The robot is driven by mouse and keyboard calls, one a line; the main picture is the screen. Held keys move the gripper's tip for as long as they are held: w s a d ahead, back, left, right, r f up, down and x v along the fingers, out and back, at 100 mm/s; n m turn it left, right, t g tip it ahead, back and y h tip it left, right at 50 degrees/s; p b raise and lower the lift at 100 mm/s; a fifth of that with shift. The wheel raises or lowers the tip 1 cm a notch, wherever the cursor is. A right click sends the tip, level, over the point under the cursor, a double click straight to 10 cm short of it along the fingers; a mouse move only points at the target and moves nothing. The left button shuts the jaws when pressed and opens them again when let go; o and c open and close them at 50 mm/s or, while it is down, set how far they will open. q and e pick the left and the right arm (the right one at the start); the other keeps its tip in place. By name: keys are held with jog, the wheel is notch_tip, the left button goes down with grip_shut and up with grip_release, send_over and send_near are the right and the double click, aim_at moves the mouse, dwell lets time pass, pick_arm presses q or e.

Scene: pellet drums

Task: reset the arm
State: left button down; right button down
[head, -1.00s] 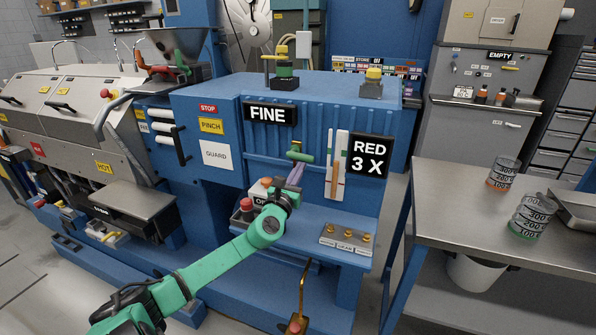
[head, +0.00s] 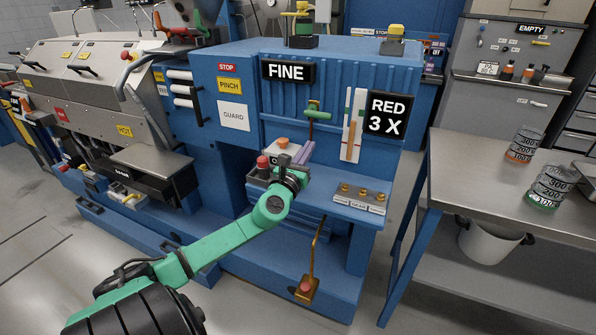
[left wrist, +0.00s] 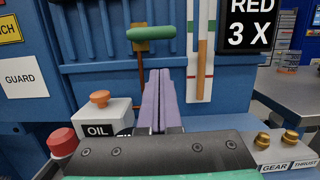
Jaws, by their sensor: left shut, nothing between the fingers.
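My left arm is green and comes in from the lower left of the head view. Its left gripper (head: 304,152) is in front of the blue machine (head: 280,105), above the machine's shelf. In the left wrist view the gripper's two purple fingers (left wrist: 158,100) are pressed together, with nothing between them. They point toward the machine's front, below a green T-handle (left wrist: 151,33). The handle also shows in the head view (head: 318,114), just above the fingertips; they look apart from it. My right gripper is not in view.
A box marked OIL with an orange knob (left wrist: 99,98) and a red button (left wrist: 62,141) stand left of the gripper. A panel with brass knobs (head: 358,195) is at right. A lever with a red-topped pedal (head: 306,287) stands below. A steel table (head: 450,165) holds two measuring cups.

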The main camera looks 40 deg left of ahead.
pick_arm(q)
jog(key=b+v, duration=0.1)
jog(key=v, duration=0.5)
jog(key=shift+f, duration=0.15)
